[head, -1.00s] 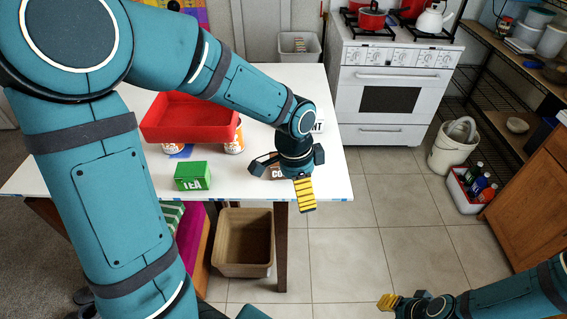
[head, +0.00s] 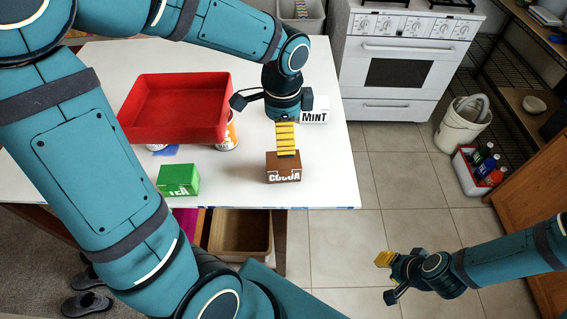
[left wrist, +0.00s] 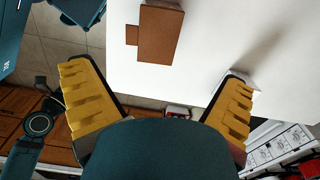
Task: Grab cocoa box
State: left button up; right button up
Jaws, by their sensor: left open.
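The cocoa box (head: 283,174) is a small brown box with white lettering, standing near the front edge of the white table. My left gripper (head: 284,128) is open and empty, just behind and above the box; one yellow finger pad overlaps the box's far edge in the head view. In the left wrist view the brown box (left wrist: 160,35) lies ahead of the spread fingers (left wrist: 160,98), near the top of the picture and not between them. My right gripper (head: 388,277) is open and empty over the floor at the lower right.
A white mint box (head: 314,116) stands right beside my left gripper. A red tray (head: 180,134) rests on cans, one orange and white (head: 228,143). A green tea box (head: 178,180) stands left of the cocoa. The table (head: 330,170) is bare right of the cocoa. A brown bin (head: 240,236) is below.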

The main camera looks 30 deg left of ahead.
aim_at(283, 160)
pick_arm(q)
notch_tip(283, 160, down, 6)
jog(key=shift+r+b, duration=0.1)
jog(key=shift+b, duration=0.4)
notch_tip(283, 160, down, 5)
jog(key=shift+d+f+b, duration=0.1)
jog(key=shift+f+b, duration=0.05)
jog(key=shift+b, duration=0.5)
jog(key=c, duration=1.1)
jog(key=shift+o, duration=0.2)
